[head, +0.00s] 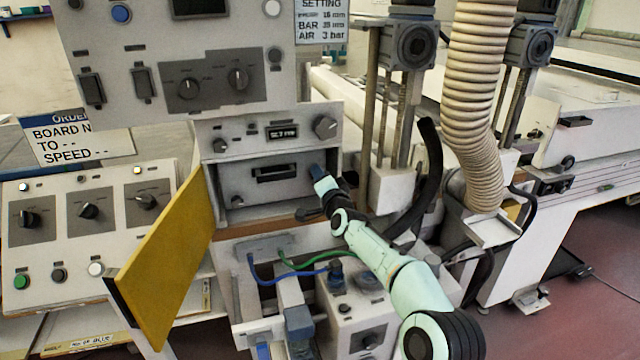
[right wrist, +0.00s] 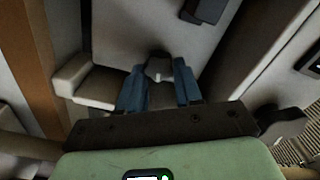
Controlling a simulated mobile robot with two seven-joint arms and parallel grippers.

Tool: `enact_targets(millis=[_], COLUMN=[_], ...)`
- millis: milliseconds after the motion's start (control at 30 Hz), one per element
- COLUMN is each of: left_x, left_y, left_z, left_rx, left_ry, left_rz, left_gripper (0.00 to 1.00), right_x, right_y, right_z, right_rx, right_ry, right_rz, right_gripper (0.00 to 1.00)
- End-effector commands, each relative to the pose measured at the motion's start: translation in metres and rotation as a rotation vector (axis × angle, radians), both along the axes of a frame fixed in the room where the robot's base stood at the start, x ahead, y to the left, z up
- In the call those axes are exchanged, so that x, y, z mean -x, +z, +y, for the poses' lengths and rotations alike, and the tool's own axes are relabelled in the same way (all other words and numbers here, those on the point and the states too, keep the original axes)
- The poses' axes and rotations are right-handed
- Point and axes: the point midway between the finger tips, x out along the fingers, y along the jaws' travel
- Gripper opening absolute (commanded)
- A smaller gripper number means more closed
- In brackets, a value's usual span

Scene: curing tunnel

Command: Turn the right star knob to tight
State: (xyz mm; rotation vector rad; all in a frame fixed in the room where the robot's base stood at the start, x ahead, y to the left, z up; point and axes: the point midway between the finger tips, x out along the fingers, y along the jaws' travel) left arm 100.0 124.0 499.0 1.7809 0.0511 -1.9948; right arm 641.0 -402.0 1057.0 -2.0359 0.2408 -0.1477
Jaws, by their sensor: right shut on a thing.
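My right gripper (head: 318,176) reaches up from the lower right to the right end of the grey front panel (head: 262,192) in the open compartment. Its blue fingers (right wrist: 158,92) are shut on the right star knob (right wrist: 158,68), a small dark grey knob. The knob sits between the fingertips in the right wrist view. In the head view the gripper hides it, and its tight or loose state cannot be told. The left star knob (head: 237,201) shows at the panel's other end. My left gripper is not in view.
A dark recessed handle (head: 276,172) is in the middle of the panel. A yellow door (head: 165,262) stands open at the left. A control box (head: 88,215) is further left. A ribbed hose (head: 474,105) hangs at the right. Blue and green cables (head: 295,268) lie below.

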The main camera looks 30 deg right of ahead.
Motion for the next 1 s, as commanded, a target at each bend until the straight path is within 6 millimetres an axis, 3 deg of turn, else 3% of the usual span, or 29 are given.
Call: enact_targets(millis=[300, 900, 933, 1000], left_x=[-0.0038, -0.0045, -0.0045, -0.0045], left_y=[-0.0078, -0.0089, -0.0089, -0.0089], left_z=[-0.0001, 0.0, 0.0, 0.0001], left_rx=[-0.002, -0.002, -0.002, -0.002], left_ry=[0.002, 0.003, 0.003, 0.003], left_rz=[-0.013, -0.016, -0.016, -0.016], left_gripper=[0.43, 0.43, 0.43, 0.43], right_x=[-0.0001, -0.0001, -0.0001, -0.0001], right_y=[-0.0014, -0.0012, -0.0011, -0.001], right_z=[0.0001, 0.0005, 0.0004, 0.0005], right_rx=[-0.14, -0.175, -0.175, -0.175], right_ry=[0.001, 0.001, 0.001, 0.001], right_rz=[-0.032, -0.04, -0.04, -0.04], right_gripper=[0.04, 0.04, 0.41, 0.6])
